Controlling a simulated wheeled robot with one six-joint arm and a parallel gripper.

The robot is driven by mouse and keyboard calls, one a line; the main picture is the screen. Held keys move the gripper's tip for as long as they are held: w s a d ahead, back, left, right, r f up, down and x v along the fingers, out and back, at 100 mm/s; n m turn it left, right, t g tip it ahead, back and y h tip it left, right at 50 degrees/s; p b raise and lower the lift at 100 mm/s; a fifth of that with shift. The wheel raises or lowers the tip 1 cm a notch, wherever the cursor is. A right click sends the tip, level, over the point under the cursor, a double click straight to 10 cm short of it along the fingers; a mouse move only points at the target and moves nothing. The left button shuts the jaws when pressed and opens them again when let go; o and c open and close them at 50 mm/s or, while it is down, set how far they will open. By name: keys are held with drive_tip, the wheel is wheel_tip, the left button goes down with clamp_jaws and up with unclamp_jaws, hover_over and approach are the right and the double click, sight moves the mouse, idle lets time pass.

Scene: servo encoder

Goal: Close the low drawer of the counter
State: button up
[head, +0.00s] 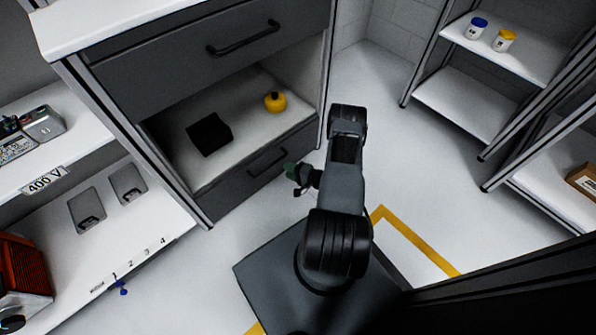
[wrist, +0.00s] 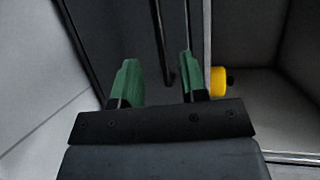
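The counter (head: 158,165) stands left of my arm, with a dark low drawer (head: 236,187) under an open shelf. The low drawer's front looks about flush with the counter frame; a small gap cannot be ruled out. Its black bar handle (head: 267,162) is on the front. My gripper (head: 292,171) is in front of the drawer's right part, near the handle. In the wrist view my gripper (wrist: 157,68) has its two green fingers apart with nothing held between them. A dark handle (wrist: 168,60) shows beyond the gap; contact cannot be told.
The shelf above holds a black box (head: 209,134) and a yellow round object (head: 275,101), also in the wrist view (wrist: 218,82). An upper drawer (head: 205,62) looks shut. Shelving with jars (head: 503,41) stands at the right. The floor (head: 378,110) between is clear.

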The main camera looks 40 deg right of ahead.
drive_tip(key=shift+p+v, duration=0.3)
drive_tip(key=shift+v, duration=1.7)
drive_tip(key=shift+a, duration=0.1)
